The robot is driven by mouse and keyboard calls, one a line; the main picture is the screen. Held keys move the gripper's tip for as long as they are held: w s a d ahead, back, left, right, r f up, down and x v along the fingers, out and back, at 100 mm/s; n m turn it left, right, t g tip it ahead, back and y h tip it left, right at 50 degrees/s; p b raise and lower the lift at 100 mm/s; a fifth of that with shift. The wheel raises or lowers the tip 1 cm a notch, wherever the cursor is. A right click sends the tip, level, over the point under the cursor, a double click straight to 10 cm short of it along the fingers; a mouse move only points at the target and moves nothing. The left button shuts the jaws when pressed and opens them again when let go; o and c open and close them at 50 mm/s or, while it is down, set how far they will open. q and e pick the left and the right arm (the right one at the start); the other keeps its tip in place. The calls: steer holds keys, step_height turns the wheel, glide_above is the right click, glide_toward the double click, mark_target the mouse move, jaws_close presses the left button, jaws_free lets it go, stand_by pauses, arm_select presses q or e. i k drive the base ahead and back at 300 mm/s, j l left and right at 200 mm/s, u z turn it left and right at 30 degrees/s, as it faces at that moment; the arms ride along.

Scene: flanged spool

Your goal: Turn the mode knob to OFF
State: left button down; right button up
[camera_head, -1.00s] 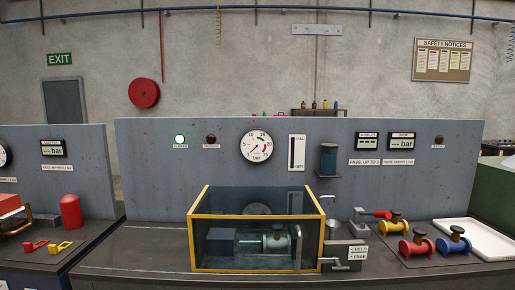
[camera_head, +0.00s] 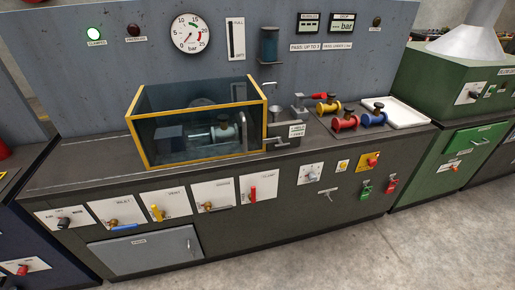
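I cannot tell for sure which control is the mode knob, as the labels are too small to read. A black knob (camera_head: 64,222) sits on a white plate at the far left of the bench front. A grey knob (camera_head: 311,175) sits on another white plate right of the middle of the bench front. A dark knob (camera_head: 472,95) is on the green cabinet at the right. The settings they point to are not legible. Neither of my grippers is in view.
The bench front also carries several valve handles, a red knob on a yellow plate (camera_head: 371,161) and a grey door (camera_head: 147,252). A yellow-framed clear box (camera_head: 195,118) stands on the bench. Coloured spools lie near a white tray (camera_head: 407,115). The floor (camera_head: 330,262) in front is clear.

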mark_target(63, 223)
steer(key=u, duration=1.8)
